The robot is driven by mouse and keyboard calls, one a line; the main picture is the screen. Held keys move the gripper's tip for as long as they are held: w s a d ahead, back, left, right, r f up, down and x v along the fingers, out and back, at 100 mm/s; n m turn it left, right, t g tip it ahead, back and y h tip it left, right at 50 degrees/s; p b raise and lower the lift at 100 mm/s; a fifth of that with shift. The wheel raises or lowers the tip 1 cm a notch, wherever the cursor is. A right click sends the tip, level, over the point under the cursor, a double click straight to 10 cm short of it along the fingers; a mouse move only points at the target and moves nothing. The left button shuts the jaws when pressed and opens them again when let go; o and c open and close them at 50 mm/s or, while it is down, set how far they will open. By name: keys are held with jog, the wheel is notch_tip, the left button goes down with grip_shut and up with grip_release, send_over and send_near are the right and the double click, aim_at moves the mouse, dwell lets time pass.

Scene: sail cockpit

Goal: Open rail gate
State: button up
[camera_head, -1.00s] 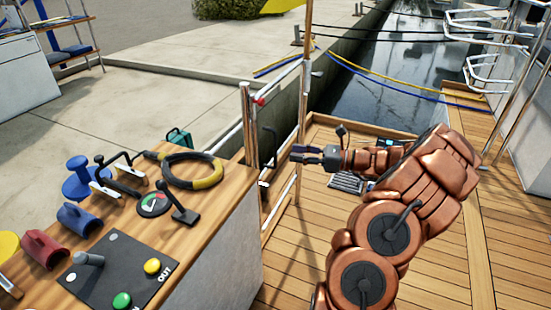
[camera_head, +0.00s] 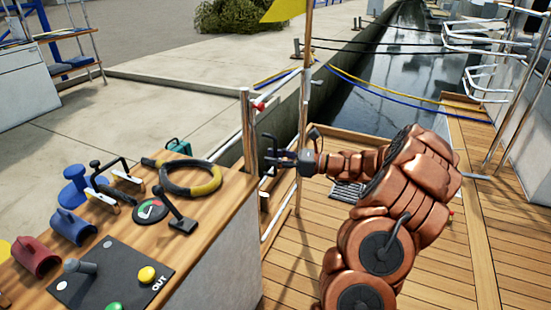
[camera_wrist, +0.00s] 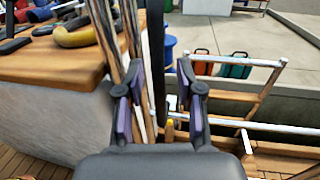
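The rail gate has a silver top rail (camera_head: 284,83) running between two upright posts beside the wooden console; a lower rail shows near the deck. A red knob (camera_head: 259,106) sits by the near post (camera_head: 248,130). In the wrist view, the top rail (camera_wrist: 235,60) and lower rail (camera_wrist: 250,128) extend to the right. A dark upright bar (camera_wrist: 157,55) stands between the finger lines, with slim posts beside it. My gripper (camera_head: 268,155) is at the near post, low beside the gate. In the wrist view, my gripper (camera_wrist: 160,98) has its fingers apart; whether they touch the bar is unclear.
The wooden console (camera_head: 215,205) on the left carries a lever, a yellow-black ring (camera_head: 190,178), mugs and a button panel (camera_head: 110,275). Open deck (camera_head: 290,265) lies below my arm. Mooring lines and water are beyond the gate.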

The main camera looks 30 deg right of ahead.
grip_shut()
jog(key=shift+d, duration=0.15)
dwell(0.4)
